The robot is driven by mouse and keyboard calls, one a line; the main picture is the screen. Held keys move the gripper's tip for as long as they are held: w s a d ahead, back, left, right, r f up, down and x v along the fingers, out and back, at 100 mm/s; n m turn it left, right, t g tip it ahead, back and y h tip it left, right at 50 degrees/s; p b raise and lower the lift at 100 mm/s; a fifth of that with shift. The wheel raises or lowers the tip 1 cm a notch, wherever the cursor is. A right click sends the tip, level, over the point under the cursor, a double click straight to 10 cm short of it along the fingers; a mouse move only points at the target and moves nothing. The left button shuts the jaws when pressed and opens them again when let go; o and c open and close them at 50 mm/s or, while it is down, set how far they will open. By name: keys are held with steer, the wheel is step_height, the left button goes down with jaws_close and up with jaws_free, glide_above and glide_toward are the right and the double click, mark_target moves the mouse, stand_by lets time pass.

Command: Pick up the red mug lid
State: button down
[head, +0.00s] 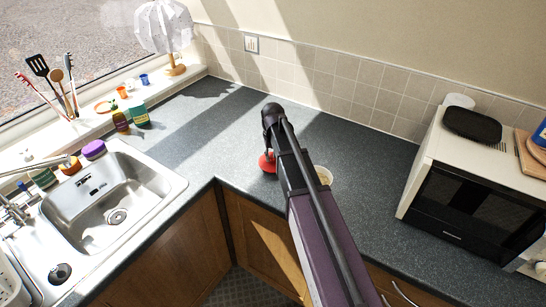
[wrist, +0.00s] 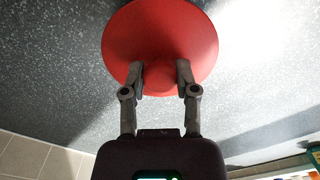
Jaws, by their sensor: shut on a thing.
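The red mug lid (wrist: 160,30) is a round red disc with a knob in the middle, filling the top of the wrist view. My gripper (wrist: 160,78) is shut on its knob, one finger on each side. In the head view the lid (head: 267,163) shows as a small red patch at the worktop, partly hidden behind my arm. I cannot tell whether the lid touches the worktop. The fingertips are hidden in the head view.
A pale round thing (head: 324,175) stands right of my arm, partly hidden by it. The sink (head: 115,205) is at left, with bottles (head: 120,120) behind it. A microwave (head: 465,190) stands at right. The grey worktop (head: 225,125) around the lid is mostly clear.

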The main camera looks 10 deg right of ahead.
step_height(320, 180, up, 2)
steer(key=shift+r+p, duration=0.1)
steer(key=shift+p, duration=0.6)
steer(key=s, duration=0.5)
steer(key=s+a+p, duration=0.1)
steer(key=s, duration=0.4)
steer(key=s+r, duration=0.1)
steer(key=s, duration=0.4)
steer(key=shift+s+a+r, duration=0.1)
steer(key=shift+s+a, duration=0.05)
steer(key=shift+s, duration=0.35)
steer(key=shift+a, duration=0.1)
